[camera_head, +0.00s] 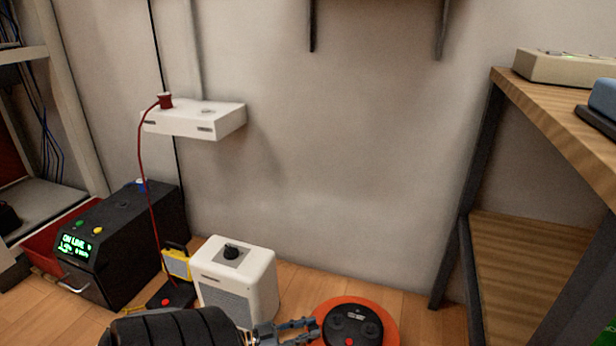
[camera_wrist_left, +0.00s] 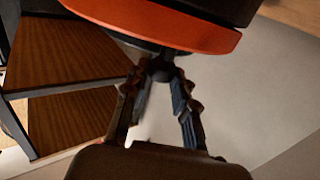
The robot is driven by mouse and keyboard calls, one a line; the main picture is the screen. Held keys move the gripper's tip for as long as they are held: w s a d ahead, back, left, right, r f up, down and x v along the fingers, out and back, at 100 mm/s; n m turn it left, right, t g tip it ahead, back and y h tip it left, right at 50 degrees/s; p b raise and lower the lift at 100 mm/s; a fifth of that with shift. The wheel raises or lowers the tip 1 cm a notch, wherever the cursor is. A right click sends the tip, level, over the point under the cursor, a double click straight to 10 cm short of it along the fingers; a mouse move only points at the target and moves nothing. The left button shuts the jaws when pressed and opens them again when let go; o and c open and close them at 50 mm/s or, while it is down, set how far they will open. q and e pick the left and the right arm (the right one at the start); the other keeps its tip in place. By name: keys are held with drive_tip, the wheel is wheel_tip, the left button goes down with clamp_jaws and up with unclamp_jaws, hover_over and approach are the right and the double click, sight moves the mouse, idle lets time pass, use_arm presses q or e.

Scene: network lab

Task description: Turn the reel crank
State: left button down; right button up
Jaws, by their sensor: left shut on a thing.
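The reel (camera_head: 388,318) is an orange disc with a black hub on the floor at the bottom middle of the head view. Its hub (camera_head: 352,324) carries a small red button and a pale label. My left gripper (camera_head: 312,328) reaches it from the left, with the fingertips at the disc's left rim. In the left wrist view the reel's orange rim (camera_wrist_left: 190,32) fills the top, and my left gripper's fingers (camera_wrist_left: 160,74) close together on a small dark part, the reel crank (camera_wrist_left: 158,64). The crank is mostly hidden by the fingers. My right gripper is not in view.
A white boxy unit (camera_head: 262,282) with a black knob stands just left of the reel. A black device with a green display (camera_head: 125,235) is farther left. A wooden shelf (camera_head: 530,260) stands at the right. A white wall box (camera_head: 190,122) holds a red cable.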

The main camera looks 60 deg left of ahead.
use_arm(q)
drive_tip(key=shift+a+f, duration=0.1)
drive_tip(key=shift+a, duration=0.05)
drive_tip(key=c, duration=1.1)
unclamp_jaws()
drive_tip(key=shift+s, duration=0.1)
drive_tip(key=shift+o, duration=0.2)
drive_tip(key=shift+s, duration=0.1)
drive_tip(key=v, duration=1.2)
